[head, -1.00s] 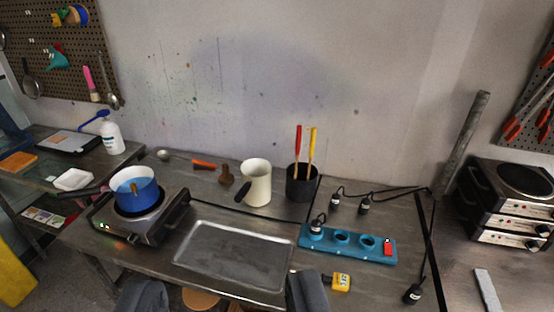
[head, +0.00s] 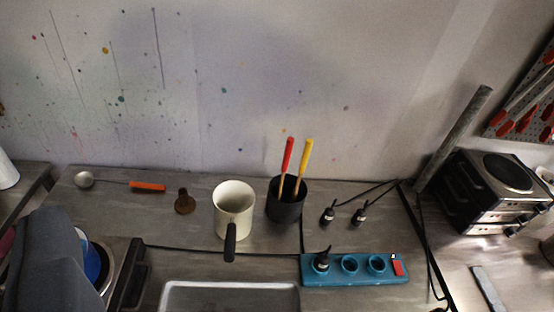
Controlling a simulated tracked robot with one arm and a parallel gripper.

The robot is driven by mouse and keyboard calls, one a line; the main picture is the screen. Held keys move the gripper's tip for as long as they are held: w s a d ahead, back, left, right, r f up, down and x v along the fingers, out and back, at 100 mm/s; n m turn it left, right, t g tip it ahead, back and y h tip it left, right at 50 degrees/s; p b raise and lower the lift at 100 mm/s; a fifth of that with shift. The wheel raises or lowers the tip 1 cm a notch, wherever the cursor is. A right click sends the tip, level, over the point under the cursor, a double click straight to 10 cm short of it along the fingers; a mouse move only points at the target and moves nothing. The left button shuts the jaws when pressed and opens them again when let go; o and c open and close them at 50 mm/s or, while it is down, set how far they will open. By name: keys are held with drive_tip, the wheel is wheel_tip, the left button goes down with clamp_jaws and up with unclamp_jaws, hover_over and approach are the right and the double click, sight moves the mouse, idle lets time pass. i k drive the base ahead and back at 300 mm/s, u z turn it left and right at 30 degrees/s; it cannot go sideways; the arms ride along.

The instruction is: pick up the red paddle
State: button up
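The red paddle (head: 287,154) stands in a dark cup (head: 286,207) near the wall, its red handle end up and its lower end hidden inside. A yellow-handled paddle (head: 306,157) stands beside it, to its right, in the same cup. One grey finger of my gripper (head: 50,258) shows large at the lower left, apart from the cup and well to its left. The other finger is not visible, so the opening cannot be judged.
A cream mug (head: 234,205) with a dark handle stands just left of the cup. A teal power strip (head: 350,277) and black plugs (head: 328,213) lie to its right. A metal tray (head: 230,290) is in front, a brown stopper-like object (head: 185,202) farther left.

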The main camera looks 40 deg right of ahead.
sight(289, 147)
drive_tip(key=z, duration=0.4)
drive_tip(key=i, duration=0.85)
drive_tip(key=z, duration=0.65)
